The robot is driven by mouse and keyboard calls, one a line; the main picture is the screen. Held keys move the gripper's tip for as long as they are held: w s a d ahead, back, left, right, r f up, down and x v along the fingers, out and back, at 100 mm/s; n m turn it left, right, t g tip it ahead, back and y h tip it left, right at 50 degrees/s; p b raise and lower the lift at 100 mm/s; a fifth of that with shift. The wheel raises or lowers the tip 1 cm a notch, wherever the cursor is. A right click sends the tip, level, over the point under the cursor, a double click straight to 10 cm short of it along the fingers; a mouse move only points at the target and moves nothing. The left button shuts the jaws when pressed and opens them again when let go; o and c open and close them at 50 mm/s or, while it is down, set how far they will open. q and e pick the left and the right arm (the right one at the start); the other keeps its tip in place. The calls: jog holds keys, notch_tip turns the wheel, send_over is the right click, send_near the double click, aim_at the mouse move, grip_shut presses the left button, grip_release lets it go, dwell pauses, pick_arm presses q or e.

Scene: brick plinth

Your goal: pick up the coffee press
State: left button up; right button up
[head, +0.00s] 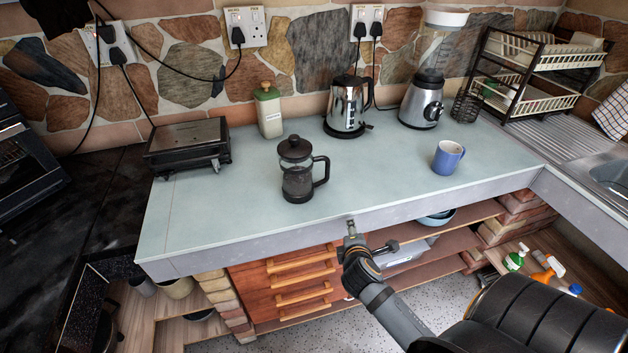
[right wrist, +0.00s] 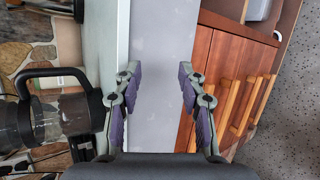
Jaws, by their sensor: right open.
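The coffee press (head: 297,170) is black and glass with a dark lid and a black handle on its right side. It stands upright near the front of the pale counter (head: 235,190). In the right wrist view the coffee press (right wrist: 55,110) shows at the left, turned sideways. My right gripper (head: 350,222) is at the counter's front edge, right of and nearer than the press. In the right wrist view my right gripper (right wrist: 158,85) is open and empty, its purple-padded fingers apart in front of the counter edge. My left gripper is not in view.
A blue mug (head: 448,157) stands to the right on the counter. Wooden drawers (head: 290,280) lie below the edge. The counter between press and mug is clear.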

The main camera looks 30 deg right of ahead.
jog(key=r+n, duration=0.1)
jog(key=r+t, duration=0.1)
jog(key=r, duration=0.1)
jog(key=w+r+n, duration=0.1)
jog(key=shift+d+r+n+h, duration=0.2)
jog(key=shift+n+h, duration=0.1)
jog(key=shift+h, duration=0.1)
jog(key=n+t+y, duration=0.1)
jog(key=n+t, duration=0.5)
jog(key=n, duration=0.9)
send_near(328, 173)
jog(key=shift+d+f, duration=0.1)
jog(key=shift+d, duration=0.35)
jog(key=shift+w+a+y, duration=0.1)
jog(key=shift+a+y, duration=0.05)
jog(key=shift+y, duration=0.25)
jog(key=shift+w+r, duration=0.1)
jog(key=shift+r, duration=0.1)
jog(key=p+x, duration=0.1)
jog(key=x, duration=0.4)
jog(key=shift+w+f, duration=0.1)
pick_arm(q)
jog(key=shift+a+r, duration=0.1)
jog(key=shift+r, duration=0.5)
pick_arm(e)
jog(key=shift+w, duration=0.1)
